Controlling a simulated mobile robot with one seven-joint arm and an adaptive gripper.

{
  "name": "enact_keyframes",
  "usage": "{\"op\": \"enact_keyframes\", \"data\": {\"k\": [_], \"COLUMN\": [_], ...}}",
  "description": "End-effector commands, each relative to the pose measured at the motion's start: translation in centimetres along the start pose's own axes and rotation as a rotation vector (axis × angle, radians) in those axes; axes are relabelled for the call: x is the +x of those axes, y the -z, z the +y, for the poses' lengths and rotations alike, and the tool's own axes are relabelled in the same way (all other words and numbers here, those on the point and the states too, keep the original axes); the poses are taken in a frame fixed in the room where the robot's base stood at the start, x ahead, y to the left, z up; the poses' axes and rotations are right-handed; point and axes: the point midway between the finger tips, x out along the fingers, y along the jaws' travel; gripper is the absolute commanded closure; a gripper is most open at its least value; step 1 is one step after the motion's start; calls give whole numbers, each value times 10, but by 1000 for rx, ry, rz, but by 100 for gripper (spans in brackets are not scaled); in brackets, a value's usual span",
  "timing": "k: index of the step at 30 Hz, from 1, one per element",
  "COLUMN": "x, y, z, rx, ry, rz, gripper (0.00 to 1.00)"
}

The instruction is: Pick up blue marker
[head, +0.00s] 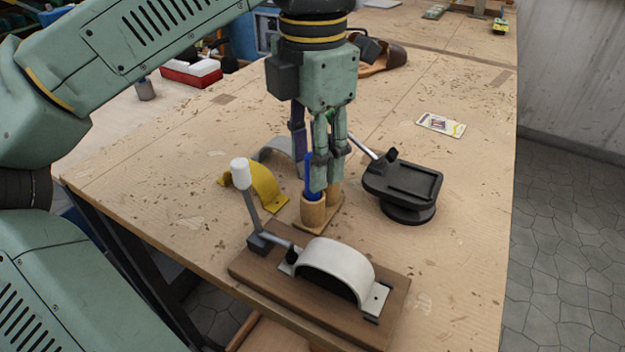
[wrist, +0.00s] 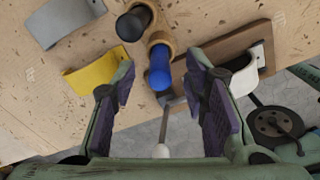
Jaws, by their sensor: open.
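The blue marker (head: 309,177) stands upright in a small wooden cup holder (head: 313,215) on the workbench. In the wrist view the blue marker (wrist: 160,68) shows end-on, with its cup around its base. A black-topped item (wrist: 133,22) stands in the neighbouring cup of the holder (wrist: 160,40). My gripper (head: 320,172) points down over the holder and partly hides it in the head view. In the wrist view my gripper (wrist: 162,78) is open, with one finger on each side of the blue marker and gaps between.
A white curved piece on a wooden base (head: 255,270) with a white-knobbed lever stands in front. Yellow (head: 262,185) and grey (head: 275,150) curved pieces lie left. A black stand (head: 403,188) is right, a card (head: 441,125) beyond it, a brown sandal (head: 385,57) behind.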

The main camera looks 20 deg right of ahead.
Motion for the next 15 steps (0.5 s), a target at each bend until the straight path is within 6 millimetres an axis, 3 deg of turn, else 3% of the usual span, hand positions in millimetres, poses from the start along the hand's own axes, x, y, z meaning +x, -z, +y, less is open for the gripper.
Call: {"op": "enact_keyframes", "data": {"k": [6,13,15], "x": [23,25,25], "y": [1,0,0], "z": [0,0,0], "rx": [0,-1,0], "ry": [2,1,1], "rz": [0,-1,-1], "gripper": [59,59,63]}}
